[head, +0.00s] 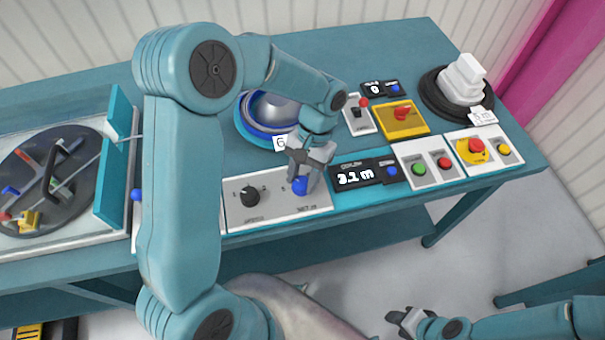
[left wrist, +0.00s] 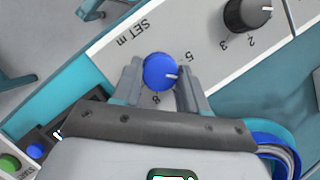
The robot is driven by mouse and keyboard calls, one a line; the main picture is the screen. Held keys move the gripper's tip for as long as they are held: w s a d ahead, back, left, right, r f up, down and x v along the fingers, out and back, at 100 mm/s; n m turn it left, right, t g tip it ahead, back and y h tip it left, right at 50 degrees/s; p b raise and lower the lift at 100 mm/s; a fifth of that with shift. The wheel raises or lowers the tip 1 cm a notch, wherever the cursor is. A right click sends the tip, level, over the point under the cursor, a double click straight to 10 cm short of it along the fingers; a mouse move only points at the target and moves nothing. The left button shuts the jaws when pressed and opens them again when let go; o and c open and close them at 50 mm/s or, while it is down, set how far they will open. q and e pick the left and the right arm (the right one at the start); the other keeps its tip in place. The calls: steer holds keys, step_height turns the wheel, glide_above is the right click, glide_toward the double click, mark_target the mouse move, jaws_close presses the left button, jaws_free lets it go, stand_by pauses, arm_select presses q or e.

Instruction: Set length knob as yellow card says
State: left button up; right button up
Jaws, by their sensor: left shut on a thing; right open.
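The blue length knob (head: 300,186) sits on a white panel marked SET m. In the left wrist view the blue knob (left wrist: 160,72) is between the fingers of my left gripper (left wrist: 160,82), which is shut on it. The knob's white pointer lies between the 5 and the 8, nearer the 5. My left gripper (head: 308,172) comes down over the knob in the head view and partly hides the panel's numbers. My right gripper (head: 407,319) is open and empty, in front of the bench, low in the picture. I cannot make out a yellow card.
A black knob (head: 250,196) is left of the blue one. A dark display (head: 354,177) seems to read 3.1 m.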

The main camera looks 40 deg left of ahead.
arm_select(q)
steer(key=shift+r+m, duration=0.1)
steer(key=shift+m, duration=0.5)
steer(key=o, duration=1.1)
steer(key=shift+s, duration=0.1)
steer(key=shift+c, duration=0.2)
steer(key=v, duration=1.6)
steer(key=shift+d+r+p, duration=0.25)
steer(key=shift+d+p, duration=0.05)
steer(key=shift+p, duration=0.15)
